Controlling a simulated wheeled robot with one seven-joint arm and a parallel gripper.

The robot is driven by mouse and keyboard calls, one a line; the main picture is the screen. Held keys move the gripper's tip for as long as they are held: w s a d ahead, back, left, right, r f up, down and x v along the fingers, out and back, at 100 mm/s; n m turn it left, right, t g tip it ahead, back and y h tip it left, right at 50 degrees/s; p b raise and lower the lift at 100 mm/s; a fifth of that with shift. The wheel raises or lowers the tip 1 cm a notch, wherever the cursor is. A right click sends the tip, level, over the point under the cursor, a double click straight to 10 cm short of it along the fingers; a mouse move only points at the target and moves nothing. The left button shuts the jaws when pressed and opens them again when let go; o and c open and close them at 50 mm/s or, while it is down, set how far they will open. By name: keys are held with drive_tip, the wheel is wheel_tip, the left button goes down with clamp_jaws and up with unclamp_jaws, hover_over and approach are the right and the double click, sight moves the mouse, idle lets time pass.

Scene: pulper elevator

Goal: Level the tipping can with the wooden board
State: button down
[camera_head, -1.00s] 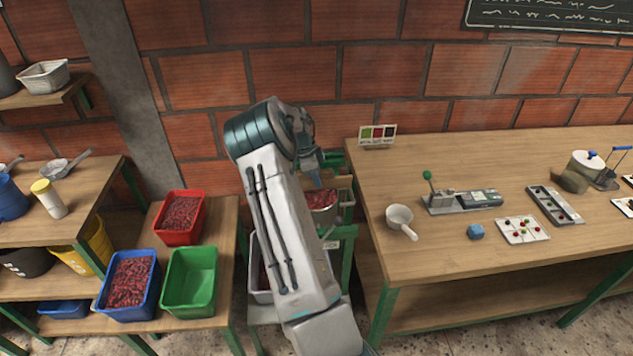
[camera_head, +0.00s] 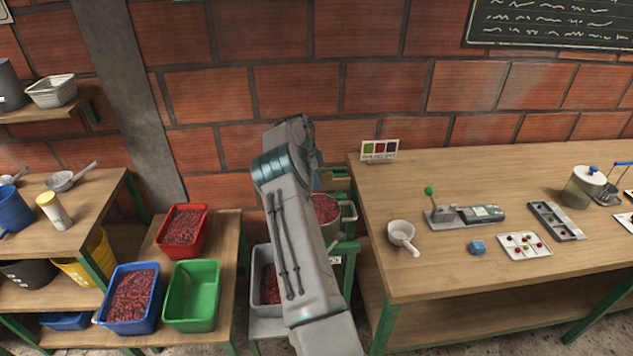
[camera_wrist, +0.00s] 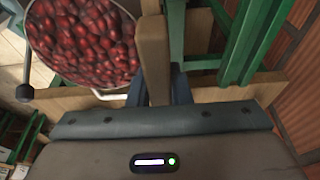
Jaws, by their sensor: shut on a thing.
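The can (camera_wrist: 88,42) is a round metal vessel full of red cherries, at upper left in the wrist view. In the head view the can (camera_head: 325,208) stands between the two tables, partly hidden behind my arm. I cannot tell how far it tilts. The wooden board (camera_wrist: 153,55) is a narrow strip running up the wrist view, close to the right of the can's rim. My gripper (camera_wrist: 157,90) is shut on the board's lower part. In the head view my arm hides the fingers and the board.
A green frame (camera_wrist: 245,45) stands right of the board, near the brick wall (camera_wrist: 300,70). A black knob (camera_wrist: 25,92) sticks out beside the can. Red, blue and green crates (camera_head: 192,295) stand left of my arm. The right table (camera_head: 440,270) holds a white scoop (camera_head: 402,235).

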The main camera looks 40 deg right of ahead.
drive_tip(key=shift+r+p, duration=1.15)
drive_tip(key=shift+r, duration=1.65)
